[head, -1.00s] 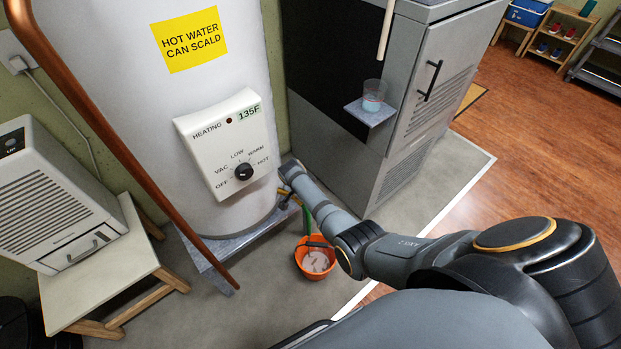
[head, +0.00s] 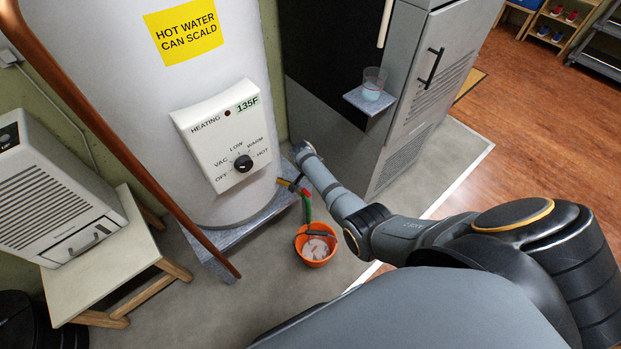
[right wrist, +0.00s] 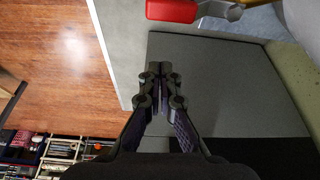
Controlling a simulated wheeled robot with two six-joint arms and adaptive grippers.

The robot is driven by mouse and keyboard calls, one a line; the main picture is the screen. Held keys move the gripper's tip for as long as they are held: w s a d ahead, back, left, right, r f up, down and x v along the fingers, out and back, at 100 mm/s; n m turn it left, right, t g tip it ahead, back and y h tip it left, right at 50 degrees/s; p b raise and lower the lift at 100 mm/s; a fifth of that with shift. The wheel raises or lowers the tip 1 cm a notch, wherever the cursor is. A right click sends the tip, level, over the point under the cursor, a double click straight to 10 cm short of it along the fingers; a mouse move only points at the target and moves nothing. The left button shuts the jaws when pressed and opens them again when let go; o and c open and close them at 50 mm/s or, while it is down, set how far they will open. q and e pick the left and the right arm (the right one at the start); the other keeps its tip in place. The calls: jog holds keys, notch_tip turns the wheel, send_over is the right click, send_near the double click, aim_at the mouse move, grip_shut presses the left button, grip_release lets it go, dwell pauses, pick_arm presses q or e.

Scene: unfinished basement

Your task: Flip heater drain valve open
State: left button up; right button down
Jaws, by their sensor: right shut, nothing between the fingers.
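The white water heater (head: 110,100) stands on a grey slab in the head view. At its lower right a brass drain fitting (head: 284,184) sticks out, with a green hose (head: 307,210) hanging below. A red lever (right wrist: 172,10) shows large at the top of the right wrist view, next to a metal fitting (right wrist: 225,9). My right gripper (right wrist: 160,70) is shut and empty, its fingertips below and apart from the red lever in that picture. My left gripper is not in view.
An orange bucket (head: 301,244) stands on the floor below the hose. The grey cabinet (head: 400,160) with a small shelf and cup (head: 373,84) is close to my right forearm. A copper pipe (head: 120,150) slants in front of the heater. A bench (head: 105,262) stands left.

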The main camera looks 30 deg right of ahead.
pick_arm(q)
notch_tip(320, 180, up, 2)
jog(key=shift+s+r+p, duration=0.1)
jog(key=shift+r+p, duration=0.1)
jog(key=shift+p, duration=0.55)
pick_arm(e)
jog(key=v, duration=0.9)
jog(key=shift+a, duration=0.25)
jog(key=shift+r, duration=0.1)
jog(key=s+f+n+y+p, duration=0.25)
jog(key=s+f+n, duration=0.65)
jog(key=s+f, duration=1.15)
pick_arm(q)
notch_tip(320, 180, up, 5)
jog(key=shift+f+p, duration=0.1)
jog(key=shift+p, duration=1.1)
pick_arm(e)
jog(key=s+f+n, duration=0.3)
jog(key=s, duration=0.9)
jog(key=s+d+f+n, duration=0.1)
jog(key=s+f+n, duration=0.2)
jog(key=s, duration=0.8)
jog(key=shift+s+d+f, duration=0.35)
jog(key=shift+s, duration=0.05)
